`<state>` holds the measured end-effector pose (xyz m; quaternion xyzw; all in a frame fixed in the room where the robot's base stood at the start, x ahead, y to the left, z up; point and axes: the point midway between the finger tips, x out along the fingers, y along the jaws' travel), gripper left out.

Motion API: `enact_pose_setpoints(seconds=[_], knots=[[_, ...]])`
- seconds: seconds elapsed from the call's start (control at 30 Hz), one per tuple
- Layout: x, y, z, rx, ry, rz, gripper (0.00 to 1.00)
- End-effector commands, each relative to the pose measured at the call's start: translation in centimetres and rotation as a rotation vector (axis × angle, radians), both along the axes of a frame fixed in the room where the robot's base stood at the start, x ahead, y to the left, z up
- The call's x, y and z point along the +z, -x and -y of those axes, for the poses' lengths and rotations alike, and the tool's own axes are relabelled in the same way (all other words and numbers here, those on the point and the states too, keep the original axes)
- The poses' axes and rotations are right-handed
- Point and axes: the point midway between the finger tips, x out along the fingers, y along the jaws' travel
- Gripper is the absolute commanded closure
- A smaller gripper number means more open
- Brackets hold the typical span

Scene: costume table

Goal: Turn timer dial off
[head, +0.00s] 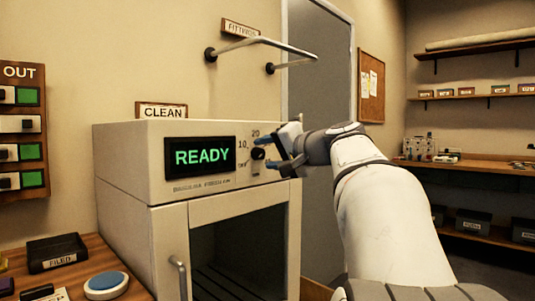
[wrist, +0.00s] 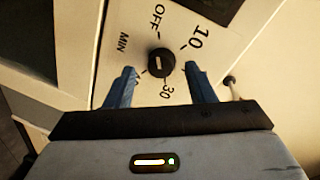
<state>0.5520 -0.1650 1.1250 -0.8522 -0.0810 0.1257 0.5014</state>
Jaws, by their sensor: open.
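The timer dial is a small round black knob (wrist: 161,62) with a short white mark, on a pale panel. I cannot tell which label the mark points at. In the head view the dial (head: 258,154) is at the right of the cabinet's front, partly behind my fingers. My gripper (head: 267,152) is open, its blue fingers at the panel. In the wrist view my gripper (wrist: 160,70) has one finger on each side of the knob, with gaps showing.
The cabinet (head: 140,160) has a green READY display (head: 201,157) left of the dial and a glass door (head: 240,250) with a handle (head: 179,277) below. A rail (head: 275,43) juts from the wall above. A wooden table (head: 110,265) stands at the left.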

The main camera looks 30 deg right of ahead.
Motion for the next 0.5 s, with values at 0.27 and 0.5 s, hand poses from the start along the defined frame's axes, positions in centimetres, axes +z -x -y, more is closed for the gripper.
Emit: enact_pose_setpoints(seconds=[0.27,0.5], knots=[[0.8,4.7,1.3,-0.004,0.001,0.001,0.50],[1.0,6.6,1.8,-0.001,0.001,0.001,0.50]])
